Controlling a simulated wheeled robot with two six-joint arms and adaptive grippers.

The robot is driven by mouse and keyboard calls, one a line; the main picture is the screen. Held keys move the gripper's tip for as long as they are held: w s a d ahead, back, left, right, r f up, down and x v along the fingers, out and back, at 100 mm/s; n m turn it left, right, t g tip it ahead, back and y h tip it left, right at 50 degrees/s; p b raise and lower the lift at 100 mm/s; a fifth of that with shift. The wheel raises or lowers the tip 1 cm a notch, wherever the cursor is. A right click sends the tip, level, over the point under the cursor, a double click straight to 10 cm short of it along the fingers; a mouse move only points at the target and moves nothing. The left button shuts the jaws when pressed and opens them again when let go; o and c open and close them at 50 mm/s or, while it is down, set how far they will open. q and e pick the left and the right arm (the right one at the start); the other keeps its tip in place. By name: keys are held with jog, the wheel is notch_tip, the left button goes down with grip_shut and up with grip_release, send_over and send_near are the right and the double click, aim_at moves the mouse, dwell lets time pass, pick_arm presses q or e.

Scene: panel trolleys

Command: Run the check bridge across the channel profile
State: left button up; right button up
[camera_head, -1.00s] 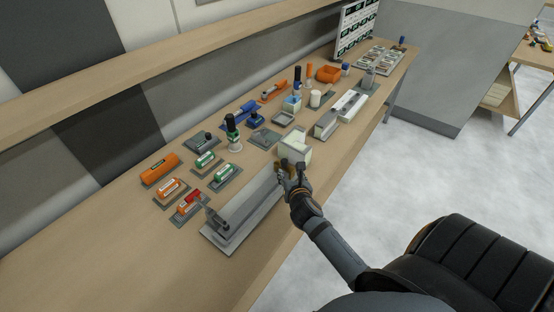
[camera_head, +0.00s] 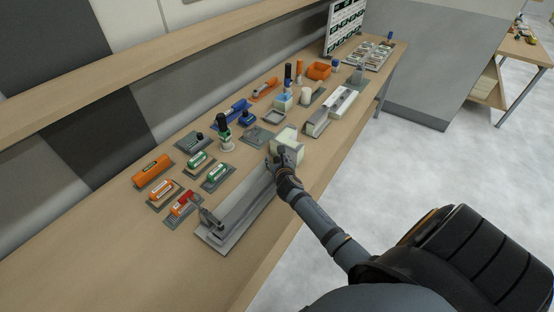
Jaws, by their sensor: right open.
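The channel profile (camera_head: 240,213) is a long grey metal piece lying along the front of the bench, running from lower left up to the right. A pale, blocky piece (camera_head: 288,141) stands at its far right end. It may be the check bridge, but I cannot tell for sure. My right gripper (camera_head: 277,160) is open at the near side of this pale piece and hides part of it and the profile's end. I cannot tell whether they touch. A small dark grey part (camera_head: 209,217) sits at the profile's near left end. My left gripper is out of view.
Bottles, blue tools and an orange tray (camera_head: 318,70) stand farther back, with long grey-white boxes (camera_head: 343,102) to the right. The bench front left is bare.

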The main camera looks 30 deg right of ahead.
grip_shut()
dwell(0.3)
jog(key=shift+a, duration=0.1)
